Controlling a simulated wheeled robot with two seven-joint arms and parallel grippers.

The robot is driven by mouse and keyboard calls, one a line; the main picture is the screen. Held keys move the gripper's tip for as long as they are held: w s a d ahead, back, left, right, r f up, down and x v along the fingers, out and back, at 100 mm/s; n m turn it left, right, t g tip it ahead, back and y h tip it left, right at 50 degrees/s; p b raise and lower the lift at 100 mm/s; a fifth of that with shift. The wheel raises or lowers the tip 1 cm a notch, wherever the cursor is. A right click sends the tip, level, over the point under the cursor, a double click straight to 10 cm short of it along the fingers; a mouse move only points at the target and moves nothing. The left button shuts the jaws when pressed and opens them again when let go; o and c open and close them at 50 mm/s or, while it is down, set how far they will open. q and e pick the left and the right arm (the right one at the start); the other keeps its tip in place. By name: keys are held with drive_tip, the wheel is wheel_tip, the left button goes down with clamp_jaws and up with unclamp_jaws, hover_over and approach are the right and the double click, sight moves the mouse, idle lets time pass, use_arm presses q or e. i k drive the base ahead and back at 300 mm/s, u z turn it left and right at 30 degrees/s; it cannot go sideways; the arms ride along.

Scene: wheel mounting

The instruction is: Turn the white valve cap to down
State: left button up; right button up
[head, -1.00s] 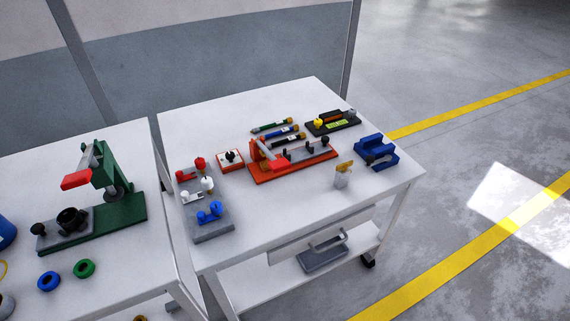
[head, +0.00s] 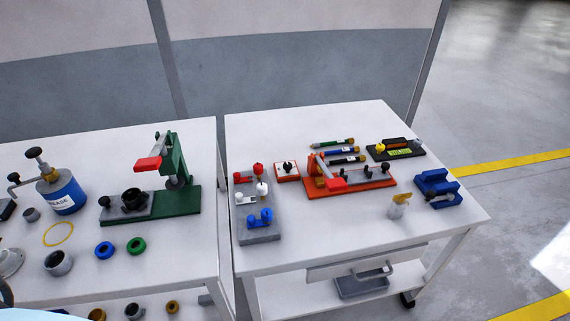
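The white valve cap (head: 262,189) stands on a grey block (head: 260,235) at the left side of the right-hand table. It sits between a red valve (head: 258,170) behind it and a blue valve (head: 266,216) in front. A white piece (head: 246,198) lies to the left of the cap on the same block. The cap is small, so its exact turn is hard to tell. Neither of my grippers shows in the head view.
The right-hand table (head: 330,235) also holds a red toggle fixture (head: 348,184), a blue bracket (head: 437,190) and several screwdriver-like tools. The left-hand table (head: 190,255) holds a green press (head: 180,175), a blue grease can (head: 63,195) and rings. A narrow gap separates the tables.

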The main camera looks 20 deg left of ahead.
sight(261, 188)
drive_tip(key=u, duration=1.1)
